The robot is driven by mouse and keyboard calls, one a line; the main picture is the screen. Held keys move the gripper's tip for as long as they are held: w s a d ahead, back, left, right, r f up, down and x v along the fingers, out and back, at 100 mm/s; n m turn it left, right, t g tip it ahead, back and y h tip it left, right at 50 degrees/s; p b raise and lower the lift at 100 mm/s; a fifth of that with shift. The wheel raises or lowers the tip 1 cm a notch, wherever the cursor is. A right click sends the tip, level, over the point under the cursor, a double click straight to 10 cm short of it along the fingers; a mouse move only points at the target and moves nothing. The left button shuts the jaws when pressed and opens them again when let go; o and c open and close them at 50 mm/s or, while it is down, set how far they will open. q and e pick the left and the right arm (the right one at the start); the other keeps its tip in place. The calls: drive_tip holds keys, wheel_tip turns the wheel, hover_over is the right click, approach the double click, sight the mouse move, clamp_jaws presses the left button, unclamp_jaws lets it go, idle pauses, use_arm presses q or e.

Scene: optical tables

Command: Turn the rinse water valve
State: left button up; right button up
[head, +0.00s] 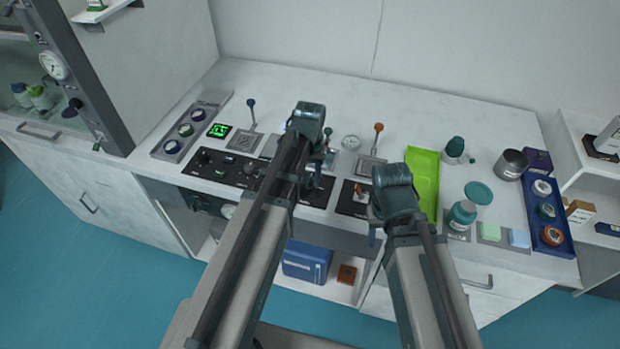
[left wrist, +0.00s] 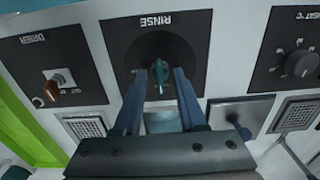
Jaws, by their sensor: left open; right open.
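The rinse valve is a teal knob (left wrist: 159,80) on a black round disc, on a dark panel (left wrist: 122,38) marked RINSE, seen upside down in the left wrist view. My left gripper (left wrist: 160,74) is open, with one finger on each side of the knob; I cannot tell whether either finger touches it. In the head view my left gripper (head: 318,178) hangs at the bench front, and the arm hides the knob. My right gripper (head: 374,230) is open and empty, low beside its arm in front of the bench.
On the bench stand a green tray (head: 424,165), a teal bottle (head: 461,215) and a blue tray (head: 553,250). A blue box (head: 306,262) sits on the shelf below.

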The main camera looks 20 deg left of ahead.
use_arm(q)
clamp_jaws()
idle(0.4)
drive_tip(key=m, duration=0.8)
drive_tip(key=shift+m, duration=0.3)
drive_tip(key=m, duration=0.4)
drive_tip(key=shift+m, duration=2.6)
